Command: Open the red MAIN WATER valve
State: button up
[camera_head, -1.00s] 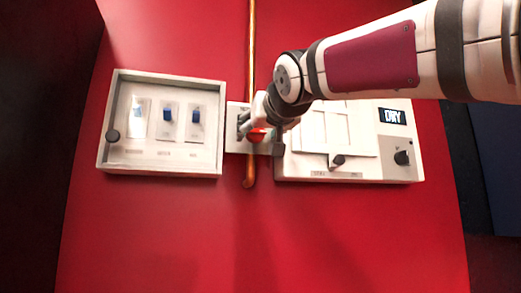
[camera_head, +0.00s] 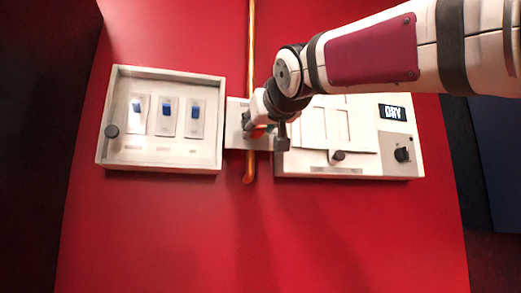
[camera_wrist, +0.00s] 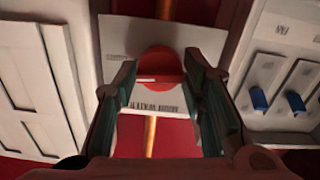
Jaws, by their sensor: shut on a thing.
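The red MAIN WATER valve (camera_wrist: 161,68) is a round knob with a pale line across it, on a white plate (camera_wrist: 118,36) whose label reads upside down in the wrist view. My gripper (camera_wrist: 158,88) has one finger on each side of the knob and is shut on it. In the head view my gripper (camera_head: 263,131) covers most of the valve, and only a bit of red (camera_head: 257,132) shows. The knob's exact turn angle is hard to tell.
A copper pipe (camera_head: 250,60) runs behind the plate. To the left is a framed panel (camera_head: 160,163) with several blue switches. To the right is a white panel (camera_head: 405,172) with a black knob (camera_head: 402,154) and a display (camera_head: 392,113) reading DRY. Red surface lies below, clear.

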jog(key=n, duration=0.4)
jog(key=shift+d+b, duration=0.1)
jog(key=shift+b, duration=0.2)
jog(key=n, duration=0.4)
jog(key=shift+r+n, duration=0.15)
jog(key=shift+n, duration=0.25)
jog(key=shift+r+n+b, duration=0.1)
jog(key=shift+n+b, duration=0.25)
jog(key=shift+n, duration=3.45)
jog(key=o, duration=1.2)
jog(key=shift+c, duration=0.2)
jog(key=v, duration=1.2)
